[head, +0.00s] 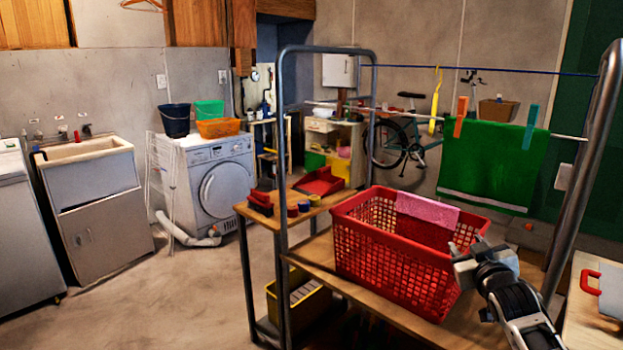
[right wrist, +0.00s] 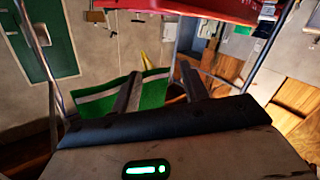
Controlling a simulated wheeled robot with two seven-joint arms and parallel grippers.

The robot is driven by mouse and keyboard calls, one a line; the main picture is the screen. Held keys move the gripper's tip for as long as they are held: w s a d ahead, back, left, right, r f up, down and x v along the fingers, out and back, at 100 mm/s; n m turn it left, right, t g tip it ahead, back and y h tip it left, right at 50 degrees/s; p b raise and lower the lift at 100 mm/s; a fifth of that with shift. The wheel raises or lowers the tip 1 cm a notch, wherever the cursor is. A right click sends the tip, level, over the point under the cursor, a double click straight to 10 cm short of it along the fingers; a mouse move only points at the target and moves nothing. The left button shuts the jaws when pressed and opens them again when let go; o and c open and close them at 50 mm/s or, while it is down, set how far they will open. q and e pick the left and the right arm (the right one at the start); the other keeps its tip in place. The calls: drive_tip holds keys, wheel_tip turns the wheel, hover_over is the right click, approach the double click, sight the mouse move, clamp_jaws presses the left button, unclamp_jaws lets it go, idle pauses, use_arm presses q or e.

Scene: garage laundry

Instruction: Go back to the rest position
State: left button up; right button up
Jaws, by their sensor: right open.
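My right gripper (head: 467,246) is at the right end of the red basket (head: 395,255), in front of its rim in the head view. Its two fingers stand apart in the right wrist view (right wrist: 160,88), with nothing between them. The basket stands on the wooden shelf of a metal-framed rack, and a pink cloth (head: 427,210) hangs over its back rim. A green towel (head: 495,160) hangs behind, with an orange clothespin (head: 460,117) and a teal clothespin (head: 530,127) at its top edge. My left gripper is out of view.
The rack's grey metal post (head: 585,165) rises close to my right arm. A red tray (head: 320,182) lies on the lower wooden top at left. A white board with a red handle (head: 588,280) is at the right edge. The concrete floor (head: 150,290) at left is clear.

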drive_tip(key=s+a+f+g+y, duration=0.1)
drive_tip(key=s+a+f, duration=0.25)
drive_tip(key=f, duration=0.25)
drive_tip(key=s+a+f+g, duration=0.1)
drive_tip(key=s+a+f, duration=0.1)
drive_tip(key=s+f, duration=0.3)
drive_tip(key=s+a+f+g+y, duration=0.1)
drive_tip(key=s+a+f, duration=0.3)
drive_tip(key=s, duration=0.5)
drive_tip(key=s+a+f+g+y, duration=0.1)
drive_tip(key=s+a+f, duration=0.3)
drive_tip(key=s, duration=0.6)
drive_tip(key=s+a+f+g+y, duration=0.1)
drive_tip(key=s+a+f+g, duration=0.2)
drive_tip(key=s+f, duration=0.4)
drive_tip(key=s+a, duration=0.1)
drive_tip(key=s, duration=0.2)
drive_tip(key=shift+f, duration=0.4)
